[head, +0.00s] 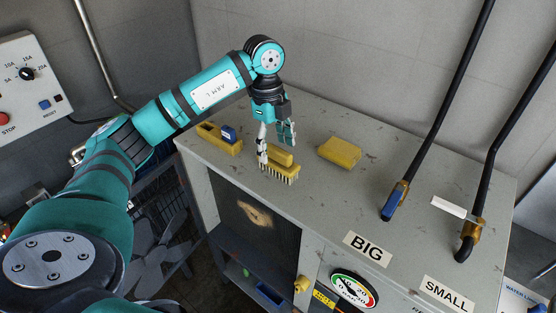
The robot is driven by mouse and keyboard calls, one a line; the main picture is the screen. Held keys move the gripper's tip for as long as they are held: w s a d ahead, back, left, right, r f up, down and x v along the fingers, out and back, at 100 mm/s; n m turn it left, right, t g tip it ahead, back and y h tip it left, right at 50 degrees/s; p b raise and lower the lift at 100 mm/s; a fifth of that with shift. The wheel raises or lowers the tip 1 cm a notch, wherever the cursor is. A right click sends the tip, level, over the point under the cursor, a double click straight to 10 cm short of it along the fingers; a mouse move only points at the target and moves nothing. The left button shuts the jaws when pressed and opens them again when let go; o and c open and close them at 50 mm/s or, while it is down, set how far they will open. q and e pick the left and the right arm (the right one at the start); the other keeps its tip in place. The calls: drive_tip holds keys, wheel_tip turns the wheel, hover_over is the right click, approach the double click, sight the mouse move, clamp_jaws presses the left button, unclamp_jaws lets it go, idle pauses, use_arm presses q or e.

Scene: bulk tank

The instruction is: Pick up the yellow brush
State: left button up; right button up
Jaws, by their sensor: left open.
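The yellow brush (284,170) stands bristles down on the grey cabinet top (330,200), near its front edge. It has a raised yellow grip, and pale bristles show below its body. My left gripper (277,150) points down right at the brush, with its fingers apart. One finger is at the brush's left end and the other is behind its grip. I cannot tell whether either finger touches the brush. My right gripper is not in view.
A yellow sponge-like block (340,152) lies right of the brush. A yellow holder with a blue piece (229,133) lies to the left. Two black hoses (439,110) with brass ends rest at the right, by the BIG (367,249) and SMALL labels. A gauge (353,290) is on the front.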

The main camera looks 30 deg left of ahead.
sight(280, 162)
use_arm(q)
drive_tip(key=f+p, duration=0.2)
drive_tip(key=f, duration=0.1)
drive_tip(key=d+f+p, duration=0.1)
drive_tip(key=f, duration=0.1)
drive_tip(key=shift+w+f, duration=0.2)
drive_tip(key=shift+w, duration=0.15)
drive_tip(key=shift+f, duration=0.25)
drive_tip(key=c, duration=1.3)
drive_tip(key=shift+r, duration=0.15)
drive_tip(key=shift+c, duration=0.2)
drive_tip(key=shift+r+b, duration=0.55)
drive_tip(key=shift+b, duration=0.1)
wheel_tip(280, 162, up, 2)
drive_tip(key=shift+r+b, duration=0.1)
drive_tip(key=shift+b, duration=0.65)
drive_tip(key=s+d+b, duration=0.2)
drive_tip(key=s, duration=0.5)
drive_tip(key=s+d+r+b, duration=0.1)
drive_tip(key=s+d+b, duration=0.2)
drive_tip(key=s, duration=0.5)
drive_tip(key=shift+d+r, duration=0.2)
drive_tip(key=shift+r, duration=0.05)
drive_tip(key=shift+s, duration=0.1)
